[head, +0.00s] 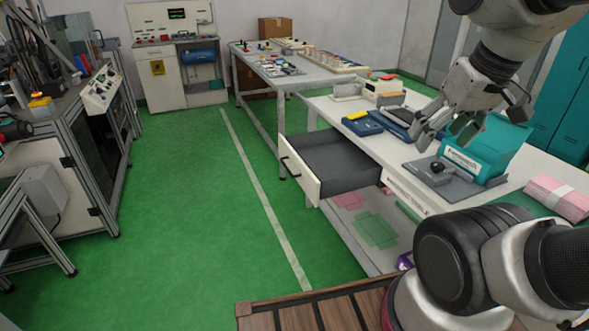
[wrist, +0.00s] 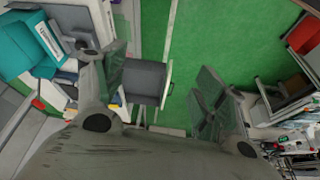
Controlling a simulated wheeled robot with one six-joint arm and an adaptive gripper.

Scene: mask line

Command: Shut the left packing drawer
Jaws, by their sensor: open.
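The left packing drawer (head: 335,162) is pulled out of the white packing table (head: 400,155). It has a white front with a dark handle (head: 290,167), and its dark grey inside looks empty. It also shows in the wrist view (wrist: 146,82), between my fingers, with its front edge facing right. My gripper (head: 447,132) is open and empty. In the head view it hangs above the table top, to the right of the drawer and apart from it. It also shows in the wrist view (wrist: 165,90) with its fingers spread wide.
A teal box (head: 490,150) and a grey fixture with a black knob (head: 440,172) are on the table near my gripper. Blue trays (head: 362,124) lie behind the drawer. A pink pack (head: 557,197) lies at the right. The green floor (head: 210,200) left of the drawer is clear.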

